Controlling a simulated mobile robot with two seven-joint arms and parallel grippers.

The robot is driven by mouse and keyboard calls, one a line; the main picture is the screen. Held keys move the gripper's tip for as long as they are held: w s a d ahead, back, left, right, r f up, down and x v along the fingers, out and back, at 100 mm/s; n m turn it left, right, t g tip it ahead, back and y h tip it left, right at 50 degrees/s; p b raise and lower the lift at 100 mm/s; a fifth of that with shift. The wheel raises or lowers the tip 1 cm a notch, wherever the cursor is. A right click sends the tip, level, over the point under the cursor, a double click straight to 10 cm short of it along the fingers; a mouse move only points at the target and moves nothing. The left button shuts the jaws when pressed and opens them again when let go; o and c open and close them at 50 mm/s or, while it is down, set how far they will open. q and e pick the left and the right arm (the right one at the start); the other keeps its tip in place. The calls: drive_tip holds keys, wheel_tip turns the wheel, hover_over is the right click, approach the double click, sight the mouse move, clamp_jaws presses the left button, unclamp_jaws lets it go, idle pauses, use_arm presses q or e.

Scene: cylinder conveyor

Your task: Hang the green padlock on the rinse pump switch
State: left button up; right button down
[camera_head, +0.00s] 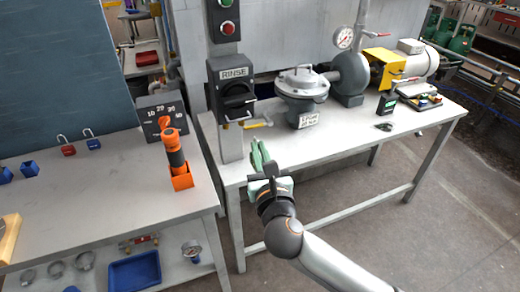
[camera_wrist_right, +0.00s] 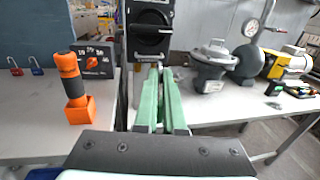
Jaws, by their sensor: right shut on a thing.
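The rinse pump switch (camera_head: 237,88) is a dark box with a black rotary handle under a RINSE label, on a grey post at the back. It also shows in the wrist view (camera_wrist_right: 150,30), straight ahead of the fingertips. My right gripper (camera_head: 258,153) is in front of and below the switch, apart from it. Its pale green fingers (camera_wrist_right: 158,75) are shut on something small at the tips. I take it to be the green padlock, but the fingers of like colour hide it and its shackle cannot be made out. My left gripper is not in view.
A red padlock (camera_head: 67,147) and a blue padlock (camera_head: 92,142) lie on the left bench. An orange-handled tool (camera_head: 174,150) stands in an orange holder near the post. A grey pump (camera_head: 302,95) stands on the right bench. Yellow-handled valve fittings (camera_head: 258,124) sit below the switch.

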drive_tip(key=w+a, duration=0.3)
drive_tip(key=w, duration=0.6)
drive_tip(key=shift+w+b, duration=0.2)
drive_tip(key=shift+b, duration=0.25)
drive_tip(key=shift+r, duration=0.1)
idle(0.5)
drive_tip(key=shift+p, duration=0.35)
drive_tip(key=shift+w+a, duration=0.1)
drive_tip(key=shift+w+a+b, duration=0.3)
drive_tip(key=shift+w+b, duration=0.1)
drive_tip(key=shift+w, duration=0.5)
drive_tip(key=shift+w+a+b, duration=0.3)
drive_tip(key=shift+w+b, duration=0.05)
drive_tip(key=shift+w, duration=0.5)
